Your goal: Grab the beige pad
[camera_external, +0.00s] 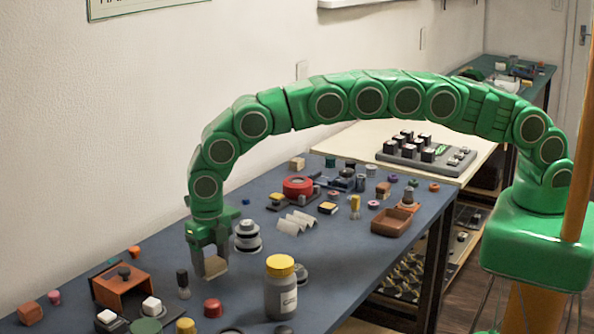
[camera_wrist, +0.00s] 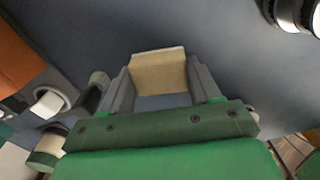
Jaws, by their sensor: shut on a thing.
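The beige pad (camera_wrist: 158,73) is a small block between the two grey fingers of my gripper (camera_wrist: 158,82) in the wrist view. Both fingers press against its sides, so my gripper is shut on it. In the external view the beige pad (camera_external: 214,267) shows at the lower end of my gripper (camera_external: 208,262), over the blue-grey table. I cannot tell for sure whether it touches the tabletop.
A jar with a yellow lid (camera_external: 281,288) stands to the right of my gripper, and a grey stacked cylinder (camera_external: 247,237) behind it. A dark small bottle (camera_external: 183,284) and an orange box (camera_external: 122,287) are to the left. A red cap (camera_external: 212,308) lies in front.

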